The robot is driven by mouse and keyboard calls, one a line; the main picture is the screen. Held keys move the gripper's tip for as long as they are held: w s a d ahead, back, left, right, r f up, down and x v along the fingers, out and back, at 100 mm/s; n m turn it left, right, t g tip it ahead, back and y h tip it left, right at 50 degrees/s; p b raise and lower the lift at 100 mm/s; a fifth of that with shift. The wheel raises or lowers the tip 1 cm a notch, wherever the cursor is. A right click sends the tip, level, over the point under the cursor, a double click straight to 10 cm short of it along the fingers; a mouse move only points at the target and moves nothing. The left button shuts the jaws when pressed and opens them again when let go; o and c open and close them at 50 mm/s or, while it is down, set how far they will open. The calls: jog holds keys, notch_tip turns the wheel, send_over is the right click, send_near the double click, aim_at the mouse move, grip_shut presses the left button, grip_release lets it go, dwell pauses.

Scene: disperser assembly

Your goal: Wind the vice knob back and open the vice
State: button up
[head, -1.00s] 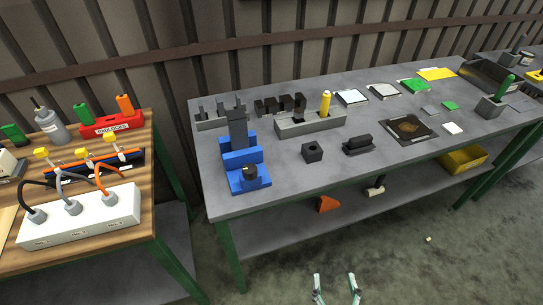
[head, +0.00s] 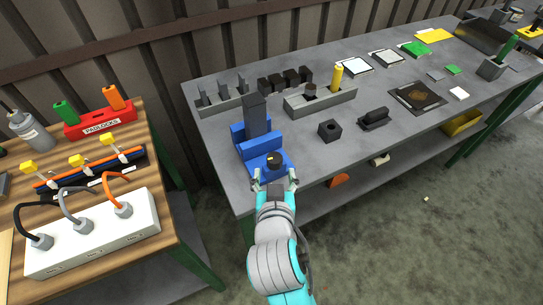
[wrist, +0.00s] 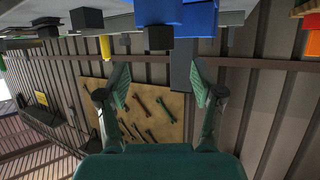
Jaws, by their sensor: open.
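The blue vice (head: 243,139) stands at the left front of the grey workbench. A tall dark grey block (head: 256,115) rises upright from it; I cannot tell how tightly the jaws hold it. The black round knob (head: 273,159) is on the vice's near end. My gripper (head: 275,180) is open and empty just in front of the knob, one finger to each side, with no contact visible. In the upside-down wrist view, the vice (wrist: 197,18) is at the top, beyond my open fingers (wrist: 160,82).
A grey slotted rack (head: 222,101) stands behind the vice. A grey holder (head: 320,101) with a yellow cylinder and a black cube (head: 329,130) are to its right. A wooden table (head: 160,205) with a white socket box (head: 95,235) is at left, across a gap.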

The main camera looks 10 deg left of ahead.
aim_at(275, 163)
jog(key=x, duration=0.8)
jog(key=shift+d, duration=0.1)
jog(key=c, duration=1.2)
